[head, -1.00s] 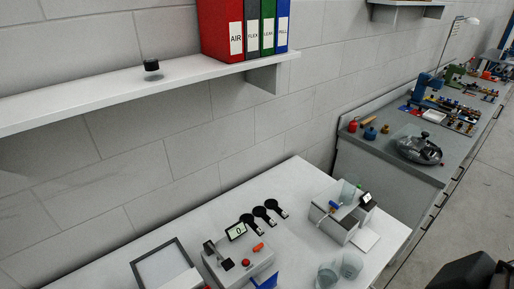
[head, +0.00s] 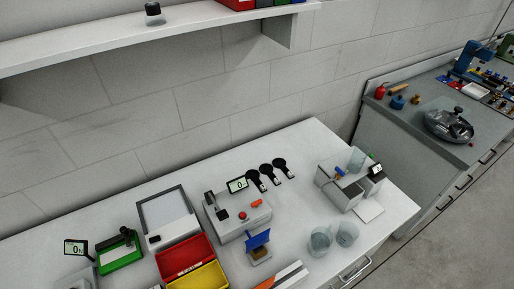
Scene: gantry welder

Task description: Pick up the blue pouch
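No item is clearly recognisable as a pouch. A blue flat piece (head: 258,239) stands tilted over a small brown block at the front of the gantry welder-like grey unit on the white table; it may be the blue pouch, but it is too small to tell. Another small blue item (head: 339,171) lies on the white device at the table's right. Neither of my grippers is in view.
The white table (head: 305,205) carries a red bin (head: 186,259), a yellow bin (head: 207,277), a green-framed device (head: 120,250), a grey-white tray (head: 166,212) and two clear beakers (head: 334,237). A wall shelf (head: 110,38) hangs above. A grey bench (head: 400,130) stands at the right.

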